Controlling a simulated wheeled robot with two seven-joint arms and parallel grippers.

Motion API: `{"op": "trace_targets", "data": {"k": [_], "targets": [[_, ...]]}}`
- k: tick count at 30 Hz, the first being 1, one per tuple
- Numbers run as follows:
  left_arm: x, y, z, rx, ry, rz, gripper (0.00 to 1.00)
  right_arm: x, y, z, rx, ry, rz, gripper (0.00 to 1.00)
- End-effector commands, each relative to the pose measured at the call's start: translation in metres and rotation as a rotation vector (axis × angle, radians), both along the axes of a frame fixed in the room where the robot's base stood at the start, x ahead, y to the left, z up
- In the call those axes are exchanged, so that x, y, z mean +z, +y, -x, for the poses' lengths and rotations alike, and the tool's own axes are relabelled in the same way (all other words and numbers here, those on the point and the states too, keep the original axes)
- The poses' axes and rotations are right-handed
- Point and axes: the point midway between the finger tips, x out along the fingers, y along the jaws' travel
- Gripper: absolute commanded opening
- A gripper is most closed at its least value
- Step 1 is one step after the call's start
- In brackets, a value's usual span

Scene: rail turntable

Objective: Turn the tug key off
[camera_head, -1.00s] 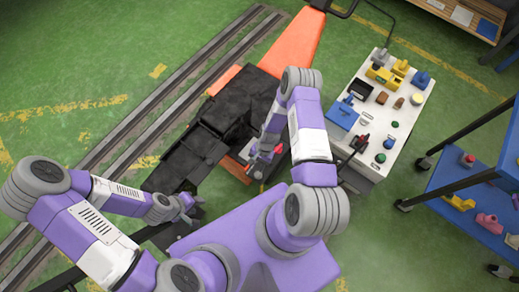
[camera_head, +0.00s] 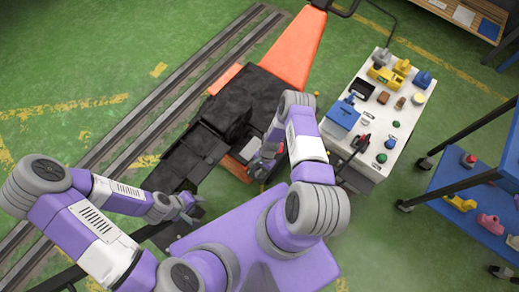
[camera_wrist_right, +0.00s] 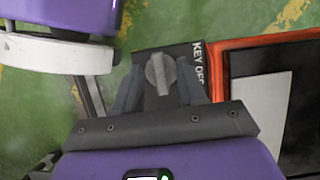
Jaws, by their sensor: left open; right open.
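The tug key, a grey knob (camera_wrist_right: 160,73), sits on a dark panel (camera_wrist_right: 183,52) with the white lettering "KEY OFF" beside it in the right wrist view. My right gripper (camera_wrist_right: 160,88) is open, with one finger on each side of the knob. I cannot tell whether the fingers touch it. In the head view my right gripper (camera_head: 258,170) is at the tug's near right side, and the key is hidden there. The tug (camera_head: 225,120) has a black body and orange parts. My left gripper (camera_head: 190,208) is open and empty, apart from the panel.
A white control bench (camera_head: 405,118) with buttons and coloured parts stands right of the tug. A blue shelf cart (camera_head: 480,205) is at the far right. Rails (camera_head: 150,105) run along the tug's left. Green floor (camera_head: 70,60) is clear at the upper left.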

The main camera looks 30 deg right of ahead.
Motion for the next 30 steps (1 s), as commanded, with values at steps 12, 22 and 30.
{"op": "trace_targets", "data": {"k": [12,22,30], "targets": [[0.0,0.0,0.0,0.0,0.0,0.0,0.43,0.001,0.0,0.0,0.001,0.0,0.0,0.02],[-0.002,0.0,0.0,0.0,0.0,0.0,0.43,0.0,0.0,0.0,0.016,0.0,0.0,0.0],[-0.017,0.0,0.0,0.0,0.0,0.0,0.43,-0.002,0.0,-0.002,0.137,-0.001,0.002,0.0]]}}
